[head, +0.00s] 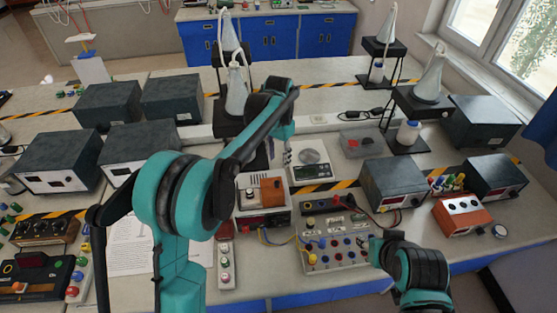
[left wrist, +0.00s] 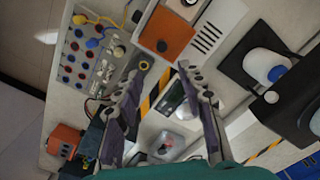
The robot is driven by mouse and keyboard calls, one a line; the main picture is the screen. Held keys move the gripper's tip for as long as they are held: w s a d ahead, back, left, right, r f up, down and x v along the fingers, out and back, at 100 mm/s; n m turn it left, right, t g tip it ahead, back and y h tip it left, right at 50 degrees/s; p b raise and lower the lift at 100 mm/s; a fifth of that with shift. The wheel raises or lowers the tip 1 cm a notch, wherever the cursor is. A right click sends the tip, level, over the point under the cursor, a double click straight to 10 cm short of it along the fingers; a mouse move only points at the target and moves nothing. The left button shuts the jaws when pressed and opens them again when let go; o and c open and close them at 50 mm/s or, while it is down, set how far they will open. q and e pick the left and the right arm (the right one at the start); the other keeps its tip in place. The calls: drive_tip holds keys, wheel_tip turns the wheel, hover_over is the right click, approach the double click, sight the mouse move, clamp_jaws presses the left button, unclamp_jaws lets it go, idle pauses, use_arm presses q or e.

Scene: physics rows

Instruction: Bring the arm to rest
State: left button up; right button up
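My left arm (head: 185,200) comes in from the left of the head view, bends at a large joint and reaches out over the bench. Its gripper is mostly hidden behind the forearm there. In the left wrist view my left gripper (left wrist: 163,68) shows two dark fingers spread apart with nothing between them, above the bench with the orange-and-white device (left wrist: 166,35). Part of my right arm (head: 415,268) shows at the lower right of the head view, near the front edge of the bench. Its gripper fingers do not show.
A knobbed circuit board (head: 335,241) and the orange-and-white device (head: 262,195) lie close by. Dark instrument boxes (head: 57,160) stand at left, with others at right. Flasks on stands (head: 430,80) rise behind. A white bottle (left wrist: 262,65) shows in the left wrist view.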

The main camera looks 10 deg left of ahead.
idle(0.3)
use_arm(q)
drive_tip(key=s+a+n+t+b, duration=0.1)
drive_tip(key=s+a+t+b, duration=0.2)
drive_tip(key=s, duration=0.4)
drive_tip(key=s+a+n+t+b, duration=0.1)
drive_tip(key=s+a+n+b, duration=0.15)
drive_tip(key=s+b, duration=0.35)
drive_tip(key=s+a+f+n+t+b, duration=0.2)
drive_tip(key=s+f+b, duration=0.3)
drive_tip(key=s+f, duration=0.7)
drive_tip(key=shift+s+a+t, duration=0.6)
drive_tip(key=shift+s+a, duration=0.05)
drive_tip(key=shift+s, duration=0.6)
